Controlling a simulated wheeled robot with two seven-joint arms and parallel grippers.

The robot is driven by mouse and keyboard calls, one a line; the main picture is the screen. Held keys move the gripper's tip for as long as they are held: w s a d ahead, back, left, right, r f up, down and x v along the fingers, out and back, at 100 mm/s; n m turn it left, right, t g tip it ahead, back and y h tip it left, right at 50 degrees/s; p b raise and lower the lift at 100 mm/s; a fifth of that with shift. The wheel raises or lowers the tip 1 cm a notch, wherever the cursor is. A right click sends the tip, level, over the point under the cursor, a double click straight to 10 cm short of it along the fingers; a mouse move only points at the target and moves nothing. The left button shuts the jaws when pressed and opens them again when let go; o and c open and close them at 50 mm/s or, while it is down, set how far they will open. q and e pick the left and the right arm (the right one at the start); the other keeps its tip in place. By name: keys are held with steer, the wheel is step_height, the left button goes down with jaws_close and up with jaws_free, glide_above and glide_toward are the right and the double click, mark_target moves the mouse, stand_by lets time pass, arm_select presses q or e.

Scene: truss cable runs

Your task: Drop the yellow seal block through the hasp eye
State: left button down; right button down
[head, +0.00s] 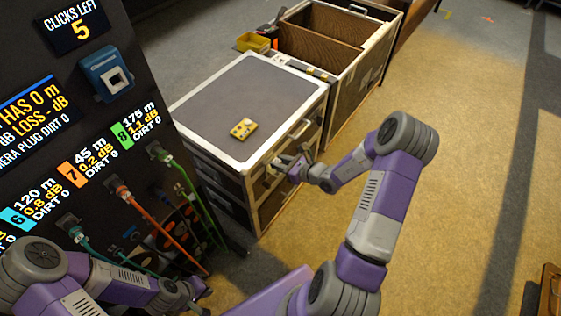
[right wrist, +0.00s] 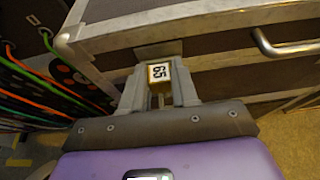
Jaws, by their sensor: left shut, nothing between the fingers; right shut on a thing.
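My right gripper (head: 290,167) is at the front side of the black flight case (head: 244,85), below its lid edge. In the right wrist view its fingers (right wrist: 159,88) are shut on a small yellow seal block (right wrist: 159,74), whose pale top face reads "65". A grey metal plate (right wrist: 158,52) on the case front lies just beyond the block; it may be the hasp. I cannot make out the hasp eye, nor whether the block is in it. My left gripper (head: 198,291) is shut and empty, low beside the cable rack.
A yellow device (head: 243,129) with dark markings lies on the case lid. An open case (head: 322,42) and a yellow bin (head: 253,42) stand behind. The rack (head: 80,120) with hanging cables is at left. The carpet (head: 470,130) at right is mostly clear.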

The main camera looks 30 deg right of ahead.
mark_target(280, 175)
steer(key=shift+f+b, duration=1.75)
steer(key=shift+f, duration=0.7)
steer(key=shift+f, duration=0.1)
steer(key=c, duration=0.8)
jaws_free()
step_height(280, 175, up, 9)
steer(key=p, duration=0.7)
